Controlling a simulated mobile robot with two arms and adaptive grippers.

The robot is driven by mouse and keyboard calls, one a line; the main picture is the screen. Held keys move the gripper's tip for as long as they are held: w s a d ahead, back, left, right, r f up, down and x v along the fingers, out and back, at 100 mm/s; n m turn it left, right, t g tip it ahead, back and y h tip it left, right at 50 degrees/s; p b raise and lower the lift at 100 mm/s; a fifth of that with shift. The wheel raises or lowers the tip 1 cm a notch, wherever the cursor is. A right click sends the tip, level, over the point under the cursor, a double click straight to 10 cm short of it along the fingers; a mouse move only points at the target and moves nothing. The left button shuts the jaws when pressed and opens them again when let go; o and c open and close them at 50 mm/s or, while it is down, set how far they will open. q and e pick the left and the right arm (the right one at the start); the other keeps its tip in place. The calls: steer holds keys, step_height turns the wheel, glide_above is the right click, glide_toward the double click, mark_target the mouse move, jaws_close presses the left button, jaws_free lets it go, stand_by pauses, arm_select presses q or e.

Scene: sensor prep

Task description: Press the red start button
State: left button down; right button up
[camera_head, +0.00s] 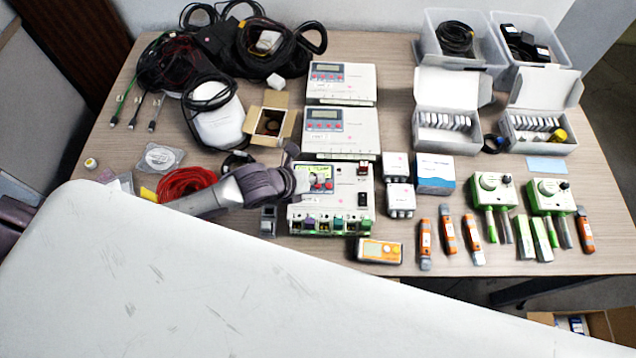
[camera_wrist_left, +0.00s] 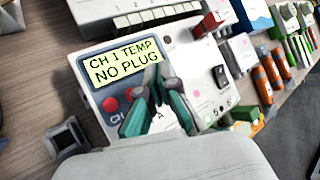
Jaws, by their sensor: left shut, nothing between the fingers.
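The white device (camera_head: 335,216) stands near the middle of the table, with a lit display, several coloured sockets and a black switch (camera_wrist_left: 221,76). In the left wrist view its display (camera_wrist_left: 124,63) reads "CH 1 TEMP NO PLUG". Two round red buttons (camera_wrist_left: 110,105) show below the display, beside "CH" lettering. A red block-shaped part (camera_wrist_left: 208,25) sits at the device's upper edge; I cannot tell which red part is the start button. My left gripper (camera_head: 302,182) is shut and empty over the device's left part. Its fingers (camera_wrist_left: 158,110) hide part of the panel. My right gripper is out of view.
Two similar devices (camera_head: 341,130) stand behind. A red cable coil (camera_head: 187,184) lies under my left arm. A handheld orange meter (camera_head: 380,250) lies in front, small white boxes (camera_head: 400,199) to the right. Orange-handled tools (camera_head: 448,235) lie farther right.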

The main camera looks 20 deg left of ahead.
mark_target(316, 186)
arm_select(q)
steer(key=shift+f, duration=0.15)
steer(key=shift+f, duration=0.25)
steer(key=shift+f+b, duration=0.35)
steer(key=shift+f, duration=0.1)
stand_by(0.7)
steer(key=shift+r, duration=0.1)
steer(key=shift+r+p, duration=0.65)
steer(key=shift+p, duration=0.2)
steer(key=shift+r, duration=0.1)
step_height(316, 186, up, 5)
steer(key=p, duration=0.5)
